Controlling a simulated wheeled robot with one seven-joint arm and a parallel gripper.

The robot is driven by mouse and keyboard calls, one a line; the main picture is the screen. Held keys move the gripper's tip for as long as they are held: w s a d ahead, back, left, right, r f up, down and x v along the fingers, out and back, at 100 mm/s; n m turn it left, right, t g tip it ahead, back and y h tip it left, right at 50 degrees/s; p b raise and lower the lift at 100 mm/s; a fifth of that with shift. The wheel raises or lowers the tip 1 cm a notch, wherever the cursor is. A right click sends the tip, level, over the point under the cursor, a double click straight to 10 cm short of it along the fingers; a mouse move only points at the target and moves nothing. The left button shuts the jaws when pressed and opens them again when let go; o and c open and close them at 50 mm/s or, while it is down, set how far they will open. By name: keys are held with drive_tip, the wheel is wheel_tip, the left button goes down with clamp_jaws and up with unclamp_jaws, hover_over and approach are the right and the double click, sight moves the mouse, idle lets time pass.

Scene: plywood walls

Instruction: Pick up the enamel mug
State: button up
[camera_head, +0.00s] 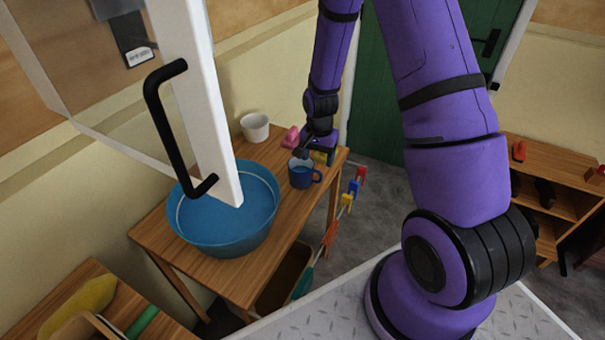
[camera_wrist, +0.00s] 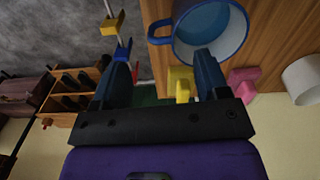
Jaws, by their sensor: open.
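The blue enamel mug (camera_head: 301,175) stands upright on the wooden table (camera_head: 256,262), right of the basin, its handle to the right. In the wrist view the mug (camera_wrist: 237,38) is at the top, its pale blue inside showing and its handle at its left. My gripper (camera_head: 317,154) is open and empty, just behind the mug at about rim height. In the wrist view my gripper (camera_wrist: 163,58) has its right fingertip overlapping the mug's near rim and its left fingertip clear of it. I cannot tell whether that finger touches the mug.
A large blue basin (camera_head: 225,228) stands left of the mug. A white pot (camera_head: 255,127), a pink object (camera_head: 291,137) and a yellow object (camera_wrist: 181,82) lie close behind. A white-framed door with a black handle (camera_head: 166,125) hangs over the basin. A shelf (camera_head: 557,190) is at right.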

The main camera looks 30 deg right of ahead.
sight(317, 172)
drive_tip(key=shift+w+f, duration=0.1)
drive_tip(key=shift+f, duration=3.5)
drive_tip(key=c, duration=1.2)
drive_tip(key=shift+d+r, duration=0.1)
drive_tip(key=shift+r, duration=0.1)
